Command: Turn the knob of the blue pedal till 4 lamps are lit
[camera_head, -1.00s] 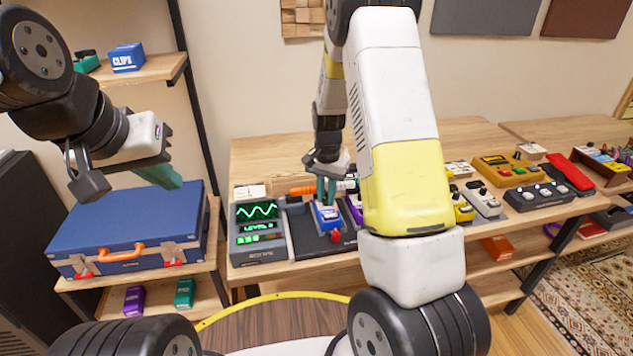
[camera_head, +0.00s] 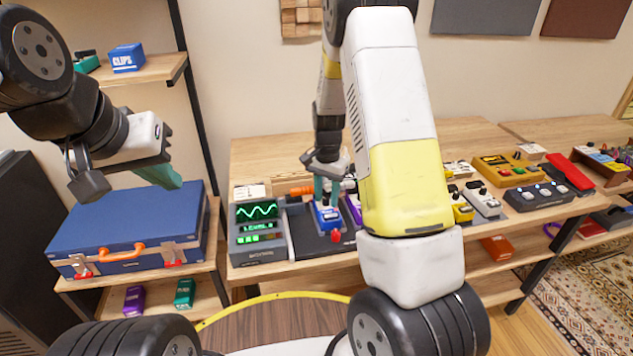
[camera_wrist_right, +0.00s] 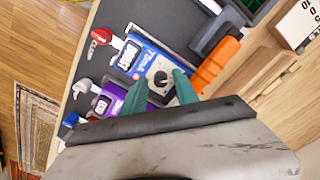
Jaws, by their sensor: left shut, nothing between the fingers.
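The blue pedal (camera_head: 328,217) stands on a dark board on the table, below my right gripper (camera_head: 326,198). In the right wrist view the pedal (camera_wrist_right: 143,62) has a round dark knob (camera_wrist_right: 158,78) with a pale pointer. The green fingers of my right gripper (camera_wrist_right: 160,82) are apart, one on each side of the knob; contact cannot be told. The meter box (camera_head: 257,228) left of the pedal shows a green wave, the word LEVEL and a row of green lamps too small to count surely. My left gripper (camera_head: 162,176) is shut and empty above the blue case.
A purple pedal (camera_wrist_right: 118,100) stands close beside the blue one. An orange plug (camera_wrist_right: 217,67) lies near the knob on the other side. The blue case (camera_head: 130,230) sits on the left shelf. Several more pedals stand to the right on the table.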

